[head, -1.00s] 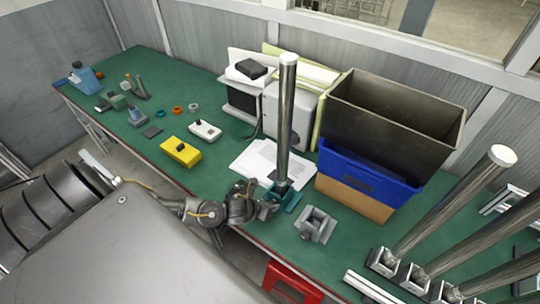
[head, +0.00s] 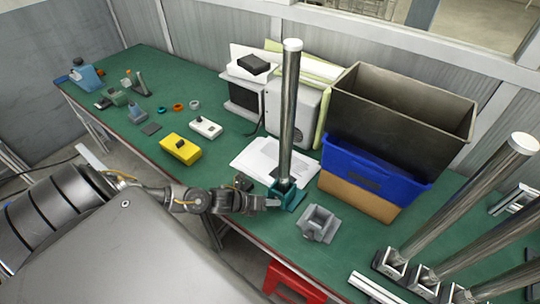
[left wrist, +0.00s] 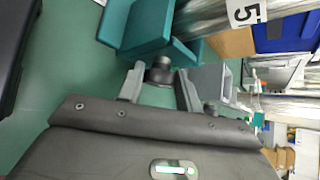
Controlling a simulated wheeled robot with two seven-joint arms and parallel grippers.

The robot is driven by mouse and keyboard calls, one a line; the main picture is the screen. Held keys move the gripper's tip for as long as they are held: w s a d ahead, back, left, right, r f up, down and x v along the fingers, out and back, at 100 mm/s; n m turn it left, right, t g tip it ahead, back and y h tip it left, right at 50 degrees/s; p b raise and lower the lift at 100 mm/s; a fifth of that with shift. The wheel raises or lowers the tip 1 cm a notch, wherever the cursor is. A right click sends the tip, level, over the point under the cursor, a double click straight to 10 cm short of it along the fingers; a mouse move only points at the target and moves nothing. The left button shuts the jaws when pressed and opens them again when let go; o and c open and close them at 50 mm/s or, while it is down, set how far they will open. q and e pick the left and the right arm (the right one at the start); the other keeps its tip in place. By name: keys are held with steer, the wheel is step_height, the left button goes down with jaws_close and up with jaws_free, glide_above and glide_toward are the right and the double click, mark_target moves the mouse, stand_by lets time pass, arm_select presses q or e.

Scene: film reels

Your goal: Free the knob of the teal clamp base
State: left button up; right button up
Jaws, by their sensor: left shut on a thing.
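The teal clamp base (head: 290,197) stands on the green bench, with a tall metal post (head: 290,110) upright in it. The dark knob (left wrist: 160,70) sticks out of the base toward my left gripper (left wrist: 161,80). The two fingers are around the knob, shut on it. In the head view my left gripper (head: 270,203) is at the base's left side; the knob is too small to make out there.
A grey clamp base (head: 318,224) stands empty just right of the teal one. White papers (head: 262,160) lie behind. A blue crate (head: 370,172) is at the back right. More posts in bases stand at the right. A yellow box (head: 180,150) is at the left.

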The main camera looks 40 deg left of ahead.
arm_select(q)
steer(key=o, duration=1)
steer(key=b+v, duration=0.2)
steer(key=v, duration=0.9)
